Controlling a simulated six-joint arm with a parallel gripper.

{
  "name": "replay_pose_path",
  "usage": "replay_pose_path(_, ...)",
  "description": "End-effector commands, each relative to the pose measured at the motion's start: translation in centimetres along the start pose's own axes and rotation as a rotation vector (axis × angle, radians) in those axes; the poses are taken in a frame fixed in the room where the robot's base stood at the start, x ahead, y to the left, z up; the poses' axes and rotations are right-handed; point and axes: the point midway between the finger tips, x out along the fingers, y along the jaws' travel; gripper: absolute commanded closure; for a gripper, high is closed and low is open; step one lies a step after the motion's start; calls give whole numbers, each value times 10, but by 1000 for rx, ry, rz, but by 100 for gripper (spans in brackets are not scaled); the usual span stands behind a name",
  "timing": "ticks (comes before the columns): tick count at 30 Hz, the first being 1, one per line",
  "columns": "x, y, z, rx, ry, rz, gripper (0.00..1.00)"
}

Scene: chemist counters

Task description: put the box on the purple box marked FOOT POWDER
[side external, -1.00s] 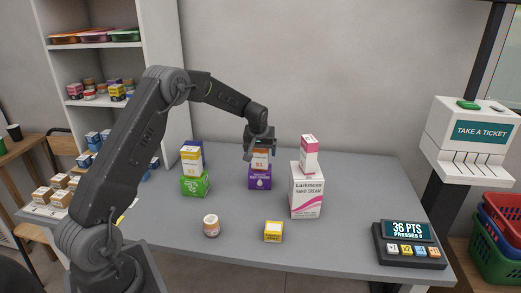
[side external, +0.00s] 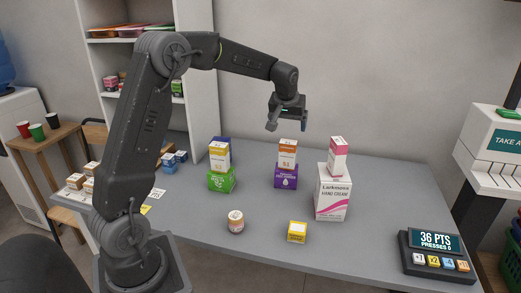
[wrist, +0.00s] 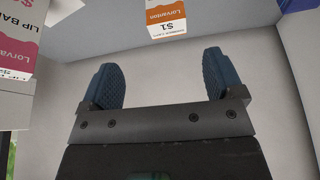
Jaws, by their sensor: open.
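The purple box marked FOOT POWDER (side external: 286,182) stands on the grey counter; its lettering is too small to read surely. A white and orange box (side external: 287,156) stands upright on top of it, and its printed face shows at the top of the wrist view (wrist: 166,18). My gripper (side external: 288,122) is above this box, apart from it. Its blue-padded fingers are spread with nothing between them in the wrist view (wrist: 164,80).
To the left, a similar box (side external: 219,155) stands on a green box (side external: 221,180), with a dark blue box behind. A jar (side external: 236,222) and yellow box (side external: 297,231) are in front.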

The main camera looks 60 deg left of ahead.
Motion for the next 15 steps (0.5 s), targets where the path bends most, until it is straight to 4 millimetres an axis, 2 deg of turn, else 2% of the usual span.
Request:
replay_pose_path(1, -21, 6, 12, 33, 9, 17, 13)
replay_pose_path(5, -75, 16, 58, 140, 21, 68, 13)
replay_pose_path(9, -126, 18, 119, 269, 36, 127, 13)
replay_pose_path(12, -152, 13, 165, 360, 48, 171, 13)
replay_pose_path(15, -171, 3, 212, 450, 60, 214, 13)
